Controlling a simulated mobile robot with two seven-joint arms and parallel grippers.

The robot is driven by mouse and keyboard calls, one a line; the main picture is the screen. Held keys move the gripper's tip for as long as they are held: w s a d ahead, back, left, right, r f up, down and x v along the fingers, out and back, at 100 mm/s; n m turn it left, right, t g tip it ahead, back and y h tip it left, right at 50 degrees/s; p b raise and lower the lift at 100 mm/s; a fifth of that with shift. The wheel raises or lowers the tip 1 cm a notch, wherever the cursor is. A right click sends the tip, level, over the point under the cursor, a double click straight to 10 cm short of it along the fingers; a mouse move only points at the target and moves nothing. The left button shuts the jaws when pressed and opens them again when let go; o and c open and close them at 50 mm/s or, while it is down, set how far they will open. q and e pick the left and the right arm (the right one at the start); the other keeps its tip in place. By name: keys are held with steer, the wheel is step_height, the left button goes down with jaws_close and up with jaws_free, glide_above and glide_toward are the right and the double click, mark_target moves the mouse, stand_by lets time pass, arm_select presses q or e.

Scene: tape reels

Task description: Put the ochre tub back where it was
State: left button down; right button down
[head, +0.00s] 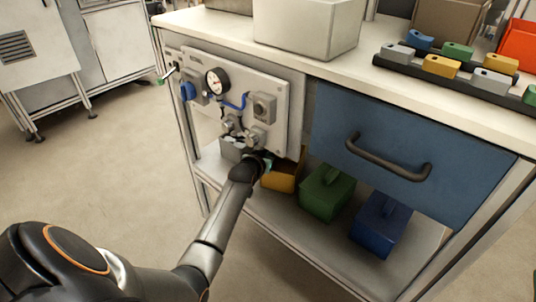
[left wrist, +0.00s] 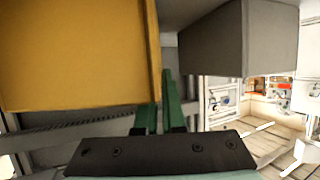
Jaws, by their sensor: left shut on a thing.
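The ochre tub (head: 279,183) is on or just above the lower shelf (head: 300,240) under the bench, between a grey tub (head: 231,149) and a green tub (head: 325,195); its contact with the shelf is hidden. My left gripper (head: 266,164) is at the tub's upper left and partly hides it. In the left wrist view the ochre tub (left wrist: 75,55) fills the upper left, and the green fingers (left wrist: 160,108) are shut at its right edge. The grey tub (left wrist: 240,40) is close by on the right there. My right gripper is not in view.
A blue tub (head: 380,224) stands right of the green one. A blue drawer (head: 400,145) with a dark handle and a panel with a gauge (head: 217,82) overhang the shelf. The bench top holds a pale box (head: 305,35) and a black rack (head: 405,70) of coloured blocks.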

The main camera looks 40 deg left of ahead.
arm_select(q)
steer(key=shift+f, duration=0.15)
steer(key=c, duration=1)
jaws_free()
